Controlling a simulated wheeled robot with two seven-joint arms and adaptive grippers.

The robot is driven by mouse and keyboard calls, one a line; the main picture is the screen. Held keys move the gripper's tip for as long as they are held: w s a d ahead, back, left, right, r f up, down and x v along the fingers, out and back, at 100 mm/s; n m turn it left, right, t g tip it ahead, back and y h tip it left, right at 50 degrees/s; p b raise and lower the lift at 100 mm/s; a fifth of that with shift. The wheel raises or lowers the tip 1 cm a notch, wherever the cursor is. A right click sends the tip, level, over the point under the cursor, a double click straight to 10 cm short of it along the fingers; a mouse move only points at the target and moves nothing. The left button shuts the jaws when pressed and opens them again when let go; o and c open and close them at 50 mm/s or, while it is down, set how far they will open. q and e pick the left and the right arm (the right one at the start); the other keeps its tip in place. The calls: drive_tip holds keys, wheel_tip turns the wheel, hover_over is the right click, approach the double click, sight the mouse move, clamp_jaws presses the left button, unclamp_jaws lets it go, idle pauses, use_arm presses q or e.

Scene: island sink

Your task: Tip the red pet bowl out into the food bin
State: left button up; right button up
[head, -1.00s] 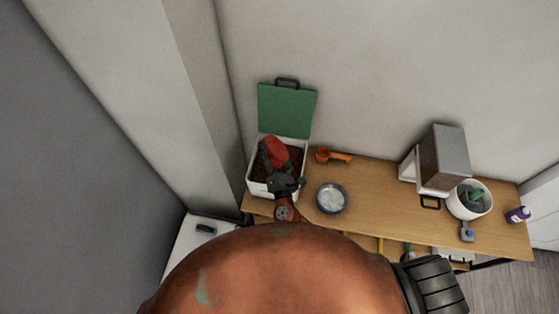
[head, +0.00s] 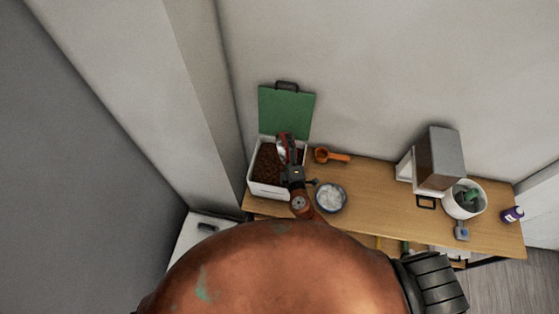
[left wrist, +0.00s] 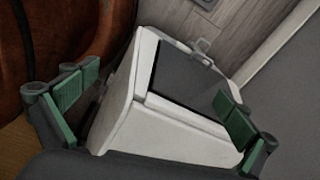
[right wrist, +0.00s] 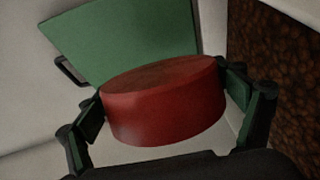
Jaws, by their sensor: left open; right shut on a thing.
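The food bin (head: 269,190) is a white box at the left end of the wooden table, with brown food (head: 266,166) inside and its green lid (head: 286,109) standing open behind. My right gripper (head: 288,158) is above the bin's right part, shut on the red pet bowl (head: 292,147), which looks tipped on edge. In the right wrist view the bowl (right wrist: 165,110) sits between both fingers; brown food (right wrist: 280,75) shows at right. I cannot tell whether the bowl holds anything. My left gripper (left wrist: 156,85) is open, seen only in the left wrist view, away from the bin.
A blue-rimmed bowl (head: 331,197) and an orange scoop (head: 332,156) are right of the bin. A grey-and-white dispenser (head: 441,158), white pot (head: 466,199) and purple bottle (head: 511,214) stand farther right. A white box (left wrist: 165,115) with a dark panel lies before my left gripper.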

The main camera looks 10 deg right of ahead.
drive_tip(key=shift+d+f+m, duration=0.15)
drive_tip(key=shift+d+m, duration=0.15)
drive_tip(key=shift+m, duration=0.1)
drive_tip(key=d+f+m+y+b, duration=0.25)
drive_tip(key=d+m+b, duration=0.2)
drive_tip(key=m, duration=0.25)
drive_tip(key=d+r+m+p, duration=0.3)
drive_tip(key=r+p, duration=0.3)
drive_tip(key=p, duration=0.2)
drive_tip(key=w+d+r+m+g+p, duration=0.1)
drive_tip(key=d+r+m+p, duration=0.2)
drive_tip(key=r+p, duration=0.4)
drive_tip(key=shift+w+d+m+y+p, duration=0.15)
drive_tip(key=shift+w+m+y+p, duration=0.2)
drive_tip(key=shift+p, duration=0.55)
